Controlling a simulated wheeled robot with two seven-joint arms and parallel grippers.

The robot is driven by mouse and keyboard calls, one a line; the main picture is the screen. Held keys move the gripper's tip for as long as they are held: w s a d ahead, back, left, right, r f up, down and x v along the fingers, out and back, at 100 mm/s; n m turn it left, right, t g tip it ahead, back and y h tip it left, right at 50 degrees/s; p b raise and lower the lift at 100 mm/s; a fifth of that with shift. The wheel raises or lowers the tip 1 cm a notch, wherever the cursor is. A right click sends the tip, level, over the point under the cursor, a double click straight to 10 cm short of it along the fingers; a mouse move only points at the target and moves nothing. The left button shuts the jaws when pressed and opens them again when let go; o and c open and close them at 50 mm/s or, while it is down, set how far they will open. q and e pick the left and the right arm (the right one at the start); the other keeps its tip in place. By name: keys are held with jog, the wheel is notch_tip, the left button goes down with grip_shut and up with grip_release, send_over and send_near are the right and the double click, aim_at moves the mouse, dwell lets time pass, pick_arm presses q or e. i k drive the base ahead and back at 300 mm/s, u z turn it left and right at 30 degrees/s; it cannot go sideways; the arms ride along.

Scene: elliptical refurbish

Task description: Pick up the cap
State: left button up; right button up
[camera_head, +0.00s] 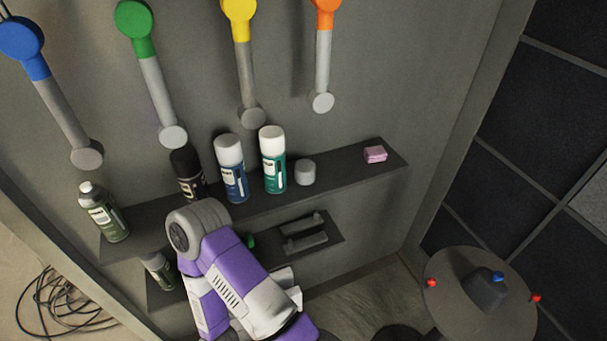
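A small light grey cylindrical piece, which looks like the loose cap (305,172), stands on the upper dark shelf (345,172). It is just right of a teal spray can with a white top (273,160). A green spray can without a large cap (104,212) stands at the shelf's left end. A purple and white arm link of mine rises from the bottom in front of the shelves. I see no gripper fingertips, and nothing of mine touches the cap.
A blue can (231,170) and a black can (188,174) stand left of the teal can. A pink block (375,154) lies to the right. A lower shelf (325,232) is partly hidden by my arm. Coloured-ended bars hang above. A round dark disc (460,315) is at lower right.

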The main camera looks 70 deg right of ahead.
aim_at(305, 169)
jog(key=k, duration=0.65)
jog(key=z, duration=0.7)
